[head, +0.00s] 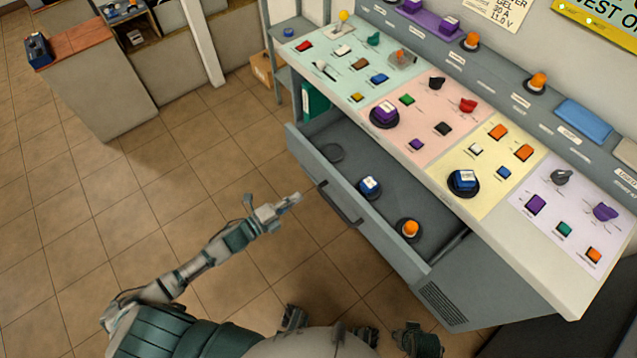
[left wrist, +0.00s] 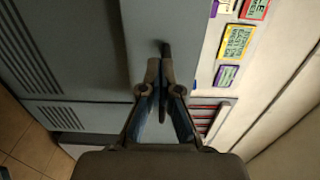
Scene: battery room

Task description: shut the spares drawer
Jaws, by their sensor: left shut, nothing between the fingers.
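The spares drawer (head: 385,237) is grey and stands pulled out from under the console. My left gripper (head: 293,199) is shut and empty, to the left of the handle in the head view. In the left wrist view the closed fingertips (left wrist: 163,65) point at a grey panel with a dark bar (left wrist: 165,48) just beyond them; I cannot tell whether they touch. My right gripper is not clearly seen.
The console top (head: 419,170) carries several coloured blocks and knobs on coloured panels. A vent (head: 443,303) is in the cabinet below. A low counter (head: 95,92) stands at the upper left. The tiled floor (head: 170,185) left of the drawer is clear.

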